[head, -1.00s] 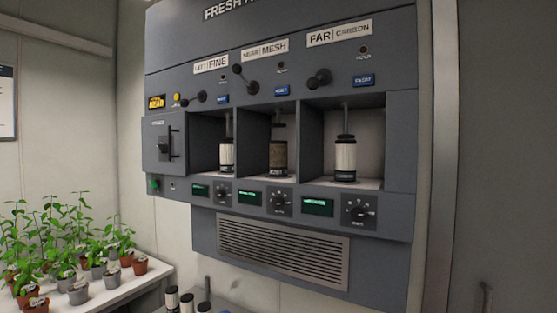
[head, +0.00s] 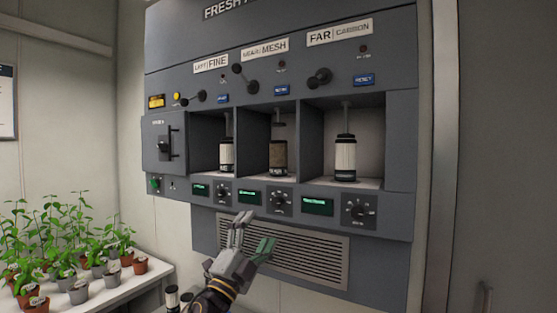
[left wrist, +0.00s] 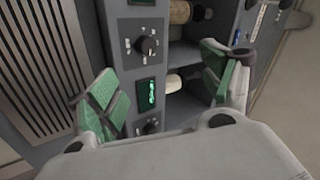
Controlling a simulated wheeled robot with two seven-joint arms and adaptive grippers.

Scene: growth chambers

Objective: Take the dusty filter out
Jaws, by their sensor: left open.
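The dusty filter (head: 278,157) is the brown, grimy cartridge standing upright in the middle bay, under the MESH label. A rod with a dark pad (head: 279,123) hangs above it. My left gripper (head: 254,232) is open and empty, in front of the vent grille, below and apart from the filter. In the left wrist view the view is turned sideways; the two green-padded fingers (left wrist: 165,88) are spread. A tan cartridge, likely the dusty filter (left wrist: 180,12), shows at the top edge there. My right gripper is not in view.
Cleaner white filters stand in the left bay (head: 227,155) and the right bay (head: 345,158), with dividing walls between bays. Dials (head: 279,201) and green displays (head: 317,207) line the panel below. Potted plants stand on a white bench (head: 120,284) at left.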

